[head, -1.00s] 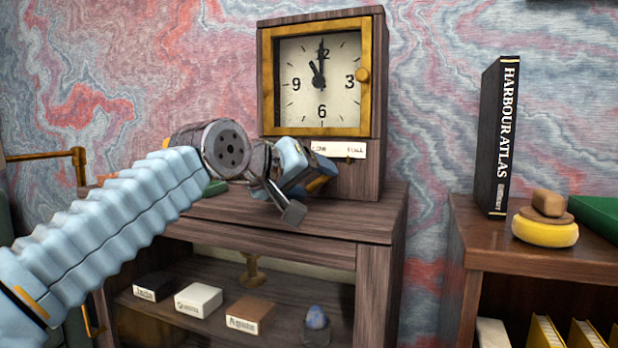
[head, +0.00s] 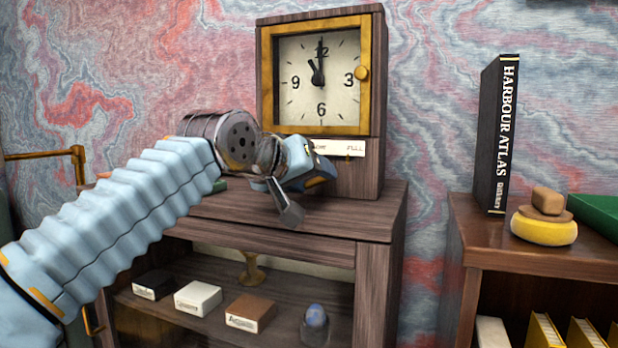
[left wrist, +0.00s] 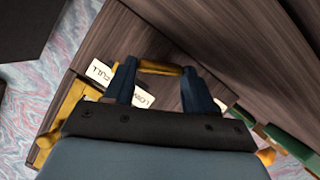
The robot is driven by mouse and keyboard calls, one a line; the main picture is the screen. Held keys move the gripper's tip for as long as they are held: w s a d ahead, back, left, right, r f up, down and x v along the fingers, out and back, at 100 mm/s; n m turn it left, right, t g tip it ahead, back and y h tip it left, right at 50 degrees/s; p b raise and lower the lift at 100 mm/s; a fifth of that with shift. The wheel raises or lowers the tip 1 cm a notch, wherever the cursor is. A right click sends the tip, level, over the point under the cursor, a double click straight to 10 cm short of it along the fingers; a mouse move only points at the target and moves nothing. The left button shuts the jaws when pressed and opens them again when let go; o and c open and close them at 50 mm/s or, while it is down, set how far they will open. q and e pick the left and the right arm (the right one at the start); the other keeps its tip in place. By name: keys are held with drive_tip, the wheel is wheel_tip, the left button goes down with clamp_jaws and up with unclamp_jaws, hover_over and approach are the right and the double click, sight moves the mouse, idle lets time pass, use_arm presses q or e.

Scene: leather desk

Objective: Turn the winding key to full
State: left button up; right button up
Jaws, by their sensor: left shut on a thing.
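The wooden clock (head: 370,170) stands on the dark shelf unit, its brass-framed door (head: 268,75) shut over a dial showing about eleven. My left gripper (head: 322,172) is in front of the clock's lower part. In the left wrist view its dark fingers (left wrist: 160,78) are shut on the brass winding key (left wrist: 160,67), whose bar spans between them. The gripper hides the key in the head view.
The shelf unit's top (head: 350,215) is bare right of the gripper. Small labelled boxes (head: 198,299) and a blue egg-shaped thing (head: 316,316) stand on the shelf below. At right, a second unit bears a black book (head: 495,135) and a yellow round thing (head: 545,230).

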use_arm(q)
drive_tip(key=shift+s+d+r+m+y, duration=0.1)
drive_tip(key=shift+d+m+y, duration=0.1)
drive_tip(key=shift+m+y, duration=1.05)
drive_tip(key=shift+m, duration=0.35)
drive_tip(key=o, duration=0.8)
drive_tip(key=shift+c, duration=0.2)
drive_tip(key=shift+s, duration=0.1)
drive_tip(key=b+v, duration=0.1)
drive_tip(key=v, duration=1.2)
drive_tip(key=shift+s+a, duration=0.25)
drive_tip(key=shift+s, duration=0.1)
drive_tip(key=shift+o, duration=0.5)
